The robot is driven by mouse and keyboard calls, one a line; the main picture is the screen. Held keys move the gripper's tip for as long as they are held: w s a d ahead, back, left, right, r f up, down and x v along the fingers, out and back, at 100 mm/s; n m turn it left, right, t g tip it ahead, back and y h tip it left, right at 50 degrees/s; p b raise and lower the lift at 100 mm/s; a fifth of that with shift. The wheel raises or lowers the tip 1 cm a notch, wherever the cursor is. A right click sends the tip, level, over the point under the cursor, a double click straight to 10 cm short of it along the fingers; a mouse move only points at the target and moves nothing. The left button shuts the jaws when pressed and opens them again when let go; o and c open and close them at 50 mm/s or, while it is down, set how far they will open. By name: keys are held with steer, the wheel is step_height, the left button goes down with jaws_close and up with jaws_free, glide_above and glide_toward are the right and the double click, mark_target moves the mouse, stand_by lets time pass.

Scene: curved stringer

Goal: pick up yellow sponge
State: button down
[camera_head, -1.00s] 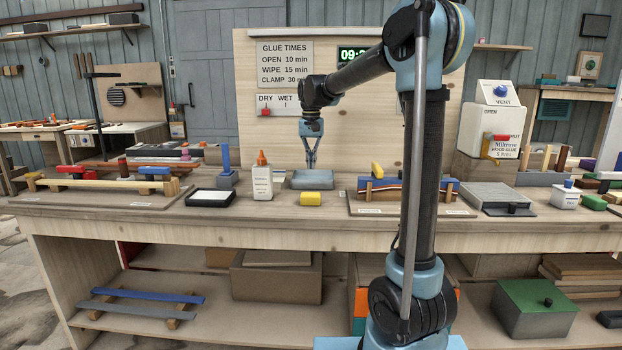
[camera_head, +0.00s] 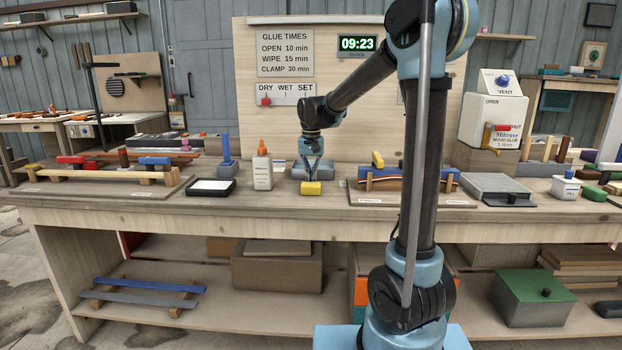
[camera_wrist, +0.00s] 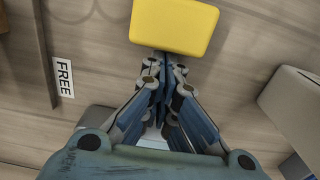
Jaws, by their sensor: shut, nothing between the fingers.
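The yellow sponge (camera_head: 311,188) is a small block lying on the workbench top near its front edge. In the wrist view the sponge (camera_wrist: 174,25) is at the top middle, just beyond the fingertips. My gripper (camera_head: 314,178) is just above and behind the sponge in the head view. In the wrist view my gripper (camera_wrist: 164,66) has its fingers together with nothing between them. I cannot tell whether the fingertips touch the sponge.
A white glue bottle (camera_head: 262,171) with an orange cap stands left of the sponge. A grey block (camera_head: 329,172) lies behind my gripper. A clamped strip assembly (camera_head: 405,181) is to the right. A black-rimmed tray (camera_head: 231,188) lies farther left.

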mark_target(310, 198)
steer(key=shift+s, duration=0.15)
steer(key=s, duration=0.8)
steer(key=shift+s+a, duration=0.15)
steer(key=shift+s, duration=0.25)
steer(key=shift+w, duration=0.15)
